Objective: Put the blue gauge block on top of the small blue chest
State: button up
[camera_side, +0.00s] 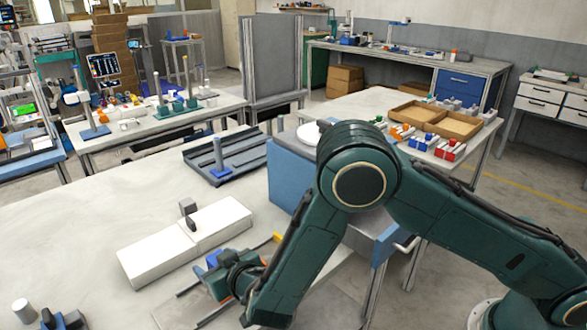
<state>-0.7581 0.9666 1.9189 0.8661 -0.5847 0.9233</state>
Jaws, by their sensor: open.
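My gripper (209,275) is open, low over the front of the light table, to the right of the white blocks. A small blue block (213,258), which may be the gauge block, shows right beside its fingers. I cannot tell whether it lies between them or behind them. A blue chest (289,183) stands at the table's right side, behind my arm. Its top and front are largely hidden by my arm, and a round white thing (308,133) shows on top. What looks like a pulled-out drawer with a handle (406,244) shows at its lower right.
Two long white blocks (160,258) with small dark pieces on them lie left of my gripper. A dark grey tray (235,153) with a blue post stands behind. Thin dark rods and a yellow-tipped piece (277,237) lie near my gripper.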

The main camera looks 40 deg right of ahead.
jog(key=shift+w+f, duration=0.1)
jog(key=shift+w, duration=0.1)
dwell(0.4)
jog(key=c, duration=1.2)
jog(key=shift+c, duration=0.2)
jog(key=shift+r, duration=0.2)
notch_tip(320, 180, up, 20)
jog(key=shift+f, duration=0.15)
